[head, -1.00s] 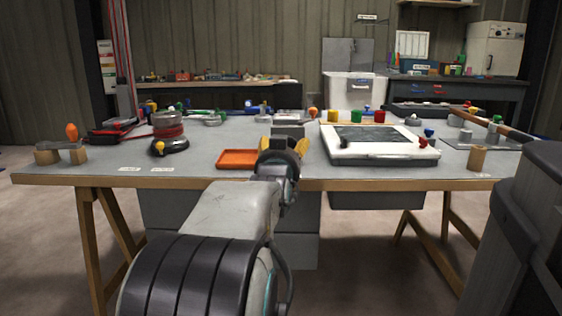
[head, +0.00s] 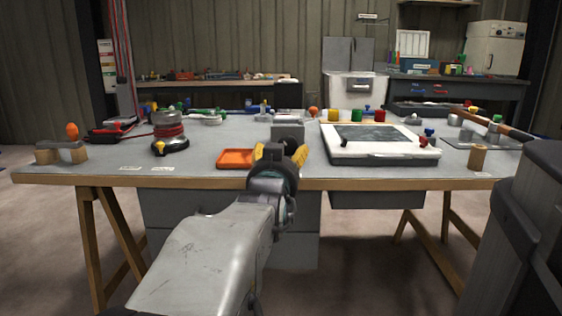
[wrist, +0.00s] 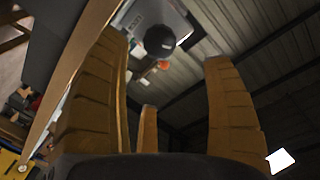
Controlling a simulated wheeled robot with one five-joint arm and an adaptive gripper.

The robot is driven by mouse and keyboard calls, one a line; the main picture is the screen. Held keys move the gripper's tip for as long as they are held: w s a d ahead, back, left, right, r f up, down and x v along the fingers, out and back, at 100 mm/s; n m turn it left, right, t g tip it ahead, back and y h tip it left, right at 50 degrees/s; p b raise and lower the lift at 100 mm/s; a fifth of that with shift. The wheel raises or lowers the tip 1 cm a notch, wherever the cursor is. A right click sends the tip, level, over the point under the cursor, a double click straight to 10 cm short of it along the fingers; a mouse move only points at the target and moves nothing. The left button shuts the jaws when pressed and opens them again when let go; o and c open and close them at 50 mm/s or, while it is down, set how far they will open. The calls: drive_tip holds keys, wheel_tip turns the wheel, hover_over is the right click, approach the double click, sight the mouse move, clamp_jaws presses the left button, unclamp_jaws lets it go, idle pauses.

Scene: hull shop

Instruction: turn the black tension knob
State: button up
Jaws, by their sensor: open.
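A black round knob (wrist: 160,39) shows in the wrist view, in front of a grey surface and beyond the fingertips, in the gap between them. A grey box (head: 288,132) stands on the bench right behind my gripper in the head view. I cannot make out the knob there; the gripper may hide it. My gripper (head: 279,154) has yellow ribbed fingers, spread apart and empty, at the bench's front edge. In the wrist view the fingers (wrist: 165,92) stand wide apart, not touching the knob.
An orange tray (head: 235,159) lies just left of my gripper. A white-framed panel (head: 375,157) lies to the right. The bench (head: 210,160) also carries a black-and-yellow tool (head: 170,147) and a wooden peg (head: 478,158). Bare bench top lies left of the orange tray.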

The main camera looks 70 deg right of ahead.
sight(287, 148)
drive_tip(key=d+n+p, duration=0.2)
drive_tip(key=d, duration=0.1)
drive_tip(key=w+d+n+p, duration=0.1)
drive_tip(key=d+p, duration=0.1)
drive_tip(key=shift+f+n+h, duration=0.25)
drive_tip(key=shift+n+h, duration=0.05)
drive_tip(key=shift+d+f+b, duration=0.2)
drive_tip(key=shift+d+b, duration=0.25)
drive_tip(key=shift+d, duration=0.05)
drive_tip(key=b+x, duration=0.2)
drive_tip(key=x, duration=0.1)
drive_tip(key=shift+b, duration=0.35)
drive_tip(key=shift+x, duration=1.5)
drive_tip(key=shift+r, duration=0.15)
drive_tip(key=c, duration=1.2)
